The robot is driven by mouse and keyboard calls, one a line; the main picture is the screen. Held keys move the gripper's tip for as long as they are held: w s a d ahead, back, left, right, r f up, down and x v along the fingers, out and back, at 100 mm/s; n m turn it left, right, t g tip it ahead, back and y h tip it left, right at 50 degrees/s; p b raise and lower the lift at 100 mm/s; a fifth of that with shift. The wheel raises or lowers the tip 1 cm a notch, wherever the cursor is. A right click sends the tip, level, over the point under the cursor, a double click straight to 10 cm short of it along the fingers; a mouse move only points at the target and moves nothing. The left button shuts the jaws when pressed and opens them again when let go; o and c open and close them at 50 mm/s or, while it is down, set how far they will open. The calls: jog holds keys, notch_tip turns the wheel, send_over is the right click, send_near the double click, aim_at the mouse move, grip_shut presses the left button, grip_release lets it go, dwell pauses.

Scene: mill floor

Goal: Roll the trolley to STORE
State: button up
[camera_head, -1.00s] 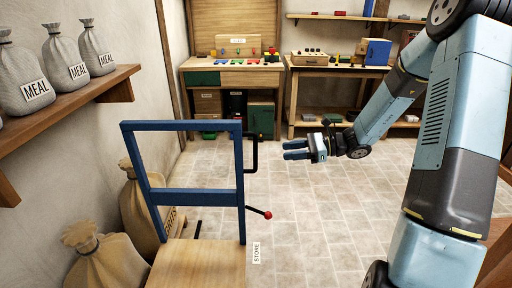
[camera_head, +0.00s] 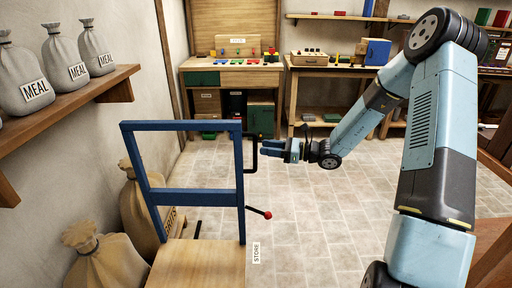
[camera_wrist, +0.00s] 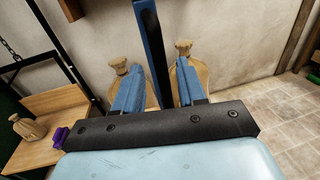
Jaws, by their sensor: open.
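The trolley has a blue upright frame (camera_head: 182,197) and a pale wooden deck (camera_head: 203,265). A black bracket-shaped handle (camera_head: 252,152) stands out from the frame's right post. A lever with a red knob (camera_head: 267,215) sits lower on that post. My gripper (camera_head: 262,147) is open, with its fingertips close to the handle's right side. In the wrist view, a dark and blue upright bar (camera_wrist: 152,45) shows between my open gripper's fingers (camera_wrist: 157,78). I cannot tell whether they touch it.
Sacks (camera_head: 105,262) stand on the floor left of the trolley. A wall shelf (camera_head: 65,100) with meal sacks juts out at upper left. A workbench (camera_head: 230,78) and a side table (camera_head: 335,68) stand at the back. Tiled floor (camera_head: 325,215) is clear right of the trolley.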

jog(key=shift+x, duration=2.55)
grip_shut()
